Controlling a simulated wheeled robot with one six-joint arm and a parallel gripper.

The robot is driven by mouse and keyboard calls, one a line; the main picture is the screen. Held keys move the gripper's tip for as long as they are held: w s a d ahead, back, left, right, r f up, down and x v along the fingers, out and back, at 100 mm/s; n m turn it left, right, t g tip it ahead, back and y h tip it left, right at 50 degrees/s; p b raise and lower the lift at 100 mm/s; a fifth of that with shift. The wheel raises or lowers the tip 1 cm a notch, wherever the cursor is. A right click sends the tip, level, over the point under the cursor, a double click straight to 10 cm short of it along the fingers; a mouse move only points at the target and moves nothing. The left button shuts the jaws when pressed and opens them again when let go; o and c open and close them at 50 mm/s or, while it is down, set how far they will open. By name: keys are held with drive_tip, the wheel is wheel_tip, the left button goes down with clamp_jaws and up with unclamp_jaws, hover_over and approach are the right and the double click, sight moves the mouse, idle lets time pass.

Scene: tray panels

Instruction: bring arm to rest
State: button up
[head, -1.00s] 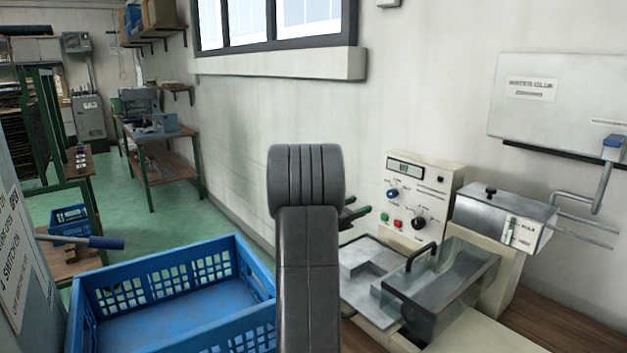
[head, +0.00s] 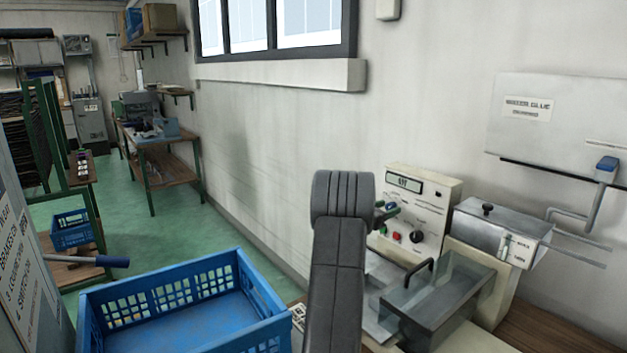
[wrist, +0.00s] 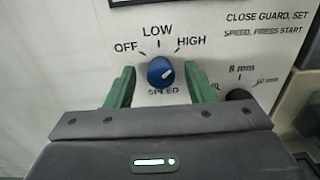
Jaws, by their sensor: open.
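My gripper (wrist: 158,82) is open, with its two green fingers pointing at the cream control panel (head: 440,196). The blue speed knob (wrist: 161,72) shows between the fingers, with a gap on each side. Its white mark slants up and right, toward HIGH. I cannot tell how far the fingertips are from the panel. In the head view, my dark arm rises at the middle right and hides much of the gripper. The green fingers (head: 385,212) show just right of it, beside the panel's knob.
A clear guard (head: 437,300) with a black handle stands below the panel. A metal box (head: 500,228) is at its right. A blue crate (head: 265,330) stands left of my arm. A lever with a blue grip (head: 112,261) sticks out at the left. Green floor is open behind the crate.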

drive_tip(key=shift+r+n+p, duration=0.2)
drive_tip(key=shift+n+p, duration=1)
drive_tip(key=shift+p, duration=1.7)
drive_tip(key=s+a+r+m+g+b, duration=0.1)
drive_tip(key=s+a+m+b, duration=0.5)
drive_tip(key=a+b, duration=0.4)
drive_tip(key=shift+s+a+h+b, duration=0.15)
drive_tip(key=shift+a+h+b, duration=0.15)
drive_tip(key=shift+a+b, duration=0.15)
drive_tip(key=shift+d, duration=0.1)
